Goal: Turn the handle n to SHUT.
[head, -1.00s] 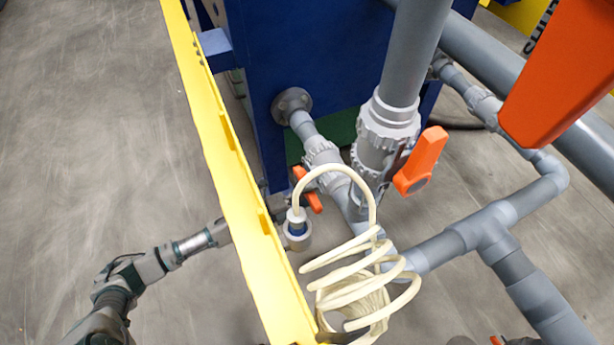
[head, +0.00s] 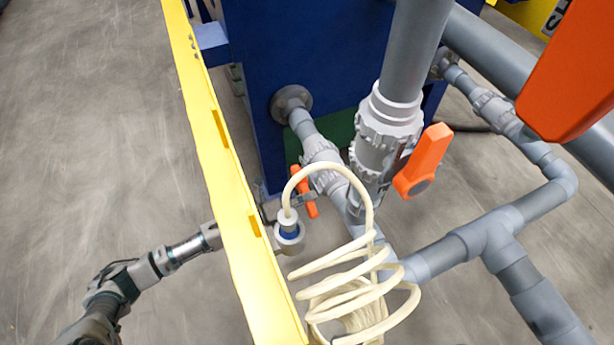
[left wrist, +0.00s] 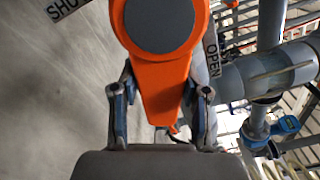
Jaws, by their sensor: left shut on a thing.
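An orange valve handle (left wrist: 165,80) with a dark round hub fills the middle of the left wrist view. My left gripper (left wrist: 161,95) has one finger on each side of it and is shut on it. A SHUT label (left wrist: 66,6) lies at the upper left of that view and an OPEN label (left wrist: 212,55) to the right of the handle. In the head view my left gripper (head: 288,206) is beyond the yellow rail, at the small orange handle (head: 305,191), partly hidden by the rail and hose fitting. My right gripper is not seen.
A yellow rail (head: 228,170) crosses in front of my left arm. A coiled cream hose (head: 350,290) hangs beside it. Grey pipes, a larger orange handle (head: 424,160) and a close orange part (head: 570,75) fill the right. Floor at left is clear.

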